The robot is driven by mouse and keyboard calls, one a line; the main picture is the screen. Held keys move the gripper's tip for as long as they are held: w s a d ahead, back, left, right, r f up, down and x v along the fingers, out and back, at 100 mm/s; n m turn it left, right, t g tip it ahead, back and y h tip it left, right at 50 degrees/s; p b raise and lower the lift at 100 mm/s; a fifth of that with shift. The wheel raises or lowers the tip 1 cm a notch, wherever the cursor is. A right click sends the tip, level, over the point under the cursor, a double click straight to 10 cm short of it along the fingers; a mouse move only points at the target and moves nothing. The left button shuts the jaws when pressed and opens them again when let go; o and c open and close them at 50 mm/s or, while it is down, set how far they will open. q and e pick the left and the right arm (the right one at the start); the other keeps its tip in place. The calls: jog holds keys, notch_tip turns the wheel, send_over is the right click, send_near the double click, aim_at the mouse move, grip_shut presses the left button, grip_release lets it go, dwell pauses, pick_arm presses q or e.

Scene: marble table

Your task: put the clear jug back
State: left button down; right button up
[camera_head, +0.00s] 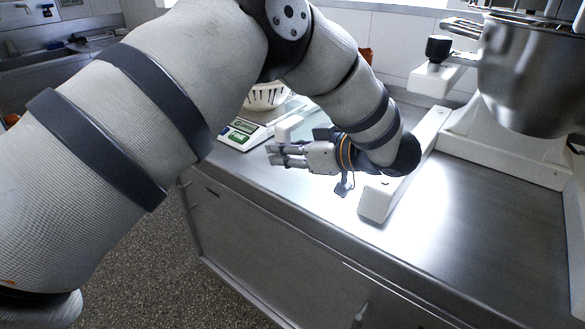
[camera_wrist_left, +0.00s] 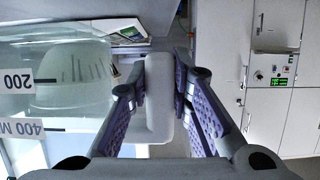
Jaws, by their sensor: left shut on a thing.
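The clear jug (camera_wrist_left: 50,125) fills the left of the left wrist view, see-through, with 200 and 400 ML marks that read upside down. Its pale handle (camera_wrist_left: 158,110) stands between the two purple-padded fingers of my left gripper (camera_wrist_left: 162,85), which is shut on it. In the head view my left gripper (camera_head: 272,155) is over the counter near its front edge, fingers pointing left. The jug's clear body is hard to make out there, and whether its base touches the counter cannot be told. My right gripper is not in view.
A scale (camera_head: 240,133) with green panels lies on the counter beyond my left gripper, with a white slotted basket (camera_head: 266,96) behind it. A white mixer with a steel bowl (camera_head: 530,75) stands at the right. The steel counter (camera_head: 470,250) is clear at front right.

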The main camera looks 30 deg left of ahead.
pick_arm(q)
jog(key=shift+w+a+f, duration=0.35)
jog(key=shift+w+f, duration=0.25)
jog(key=shift+f, duration=0.25)
jog(key=shift+w+a+f, duration=0.1)
jog(key=shift+w+f, duration=0.1)
jog(key=shift+f, duration=1.35)
jog(key=c, duration=1.5)
grip_release()
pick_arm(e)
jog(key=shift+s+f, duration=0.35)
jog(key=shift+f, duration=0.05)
pick_arm(q)
jog(key=shift+o, duration=0.2)
jog(key=shift+f, duration=0.1)
jog(key=shift+f+b, duration=0.1)
jog(key=shift+b, duration=0.3)
jog(key=v, duration=1.2)
jog(key=shift+s+r+b, duration=0.35)
jog(key=shift+s+b, duration=0.05)
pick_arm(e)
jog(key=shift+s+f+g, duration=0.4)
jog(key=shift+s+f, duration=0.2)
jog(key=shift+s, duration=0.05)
